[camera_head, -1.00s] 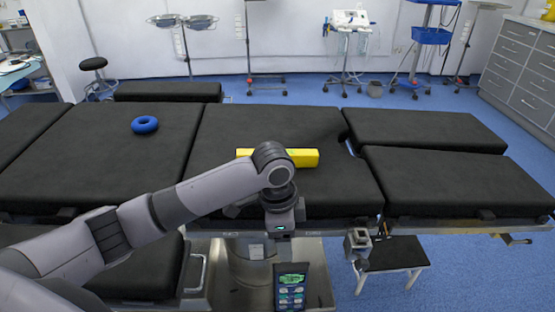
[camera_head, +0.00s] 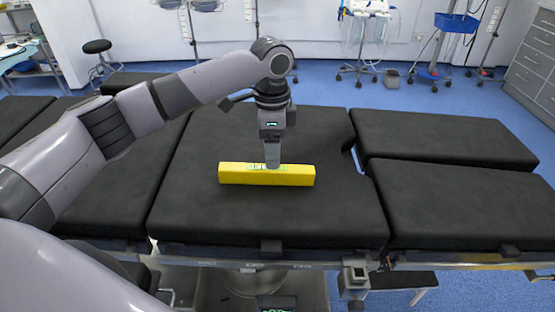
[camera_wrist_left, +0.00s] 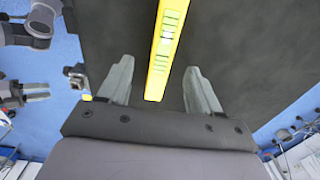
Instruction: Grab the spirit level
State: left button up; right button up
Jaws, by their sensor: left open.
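The spirit level (camera_head: 230,174) is a yellow bar with a pale greenish scale, lying crosswise on the black operating table (camera_head: 330,215). My left gripper (camera_head: 272,165) points down at the middle of the level's far side in the head view. In the left wrist view the gripper (camera_wrist_left: 158,68) is open, with one finger on each side of the spirit level (camera_wrist_left: 163,60). Gaps show between the bar and both fingers; their height relative to it is hard to judge. A grey jaw-like part (camera_wrist_left: 22,92) at the left edge may be my right gripper; its opening is unclear.
The black table pads around the level are clear. Narrower leg pads (camera_head: 450,195) lie to the right across a gap. A grey clamp (camera_head: 355,272) sits near the table's front edge. A wheeled stand (camera_head: 360,50) is at the back.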

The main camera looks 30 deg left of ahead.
aim_at(267, 174)
pick_arm(q)
jog(key=shift+w+f, duration=0.15)
jog(key=shift+w, duration=0.05)
jog(key=shift+f, duration=0.35)
jog(key=f, duration=0.4)
jog(key=a+f, duration=0.1)
jog(key=f, duration=0.1)
jog(key=shift+s+b, duration=0.3)
jog(key=shift+b, duration=0.1)
jog(key=shift+c, duration=0.3)
jog(key=c, duration=1.1)
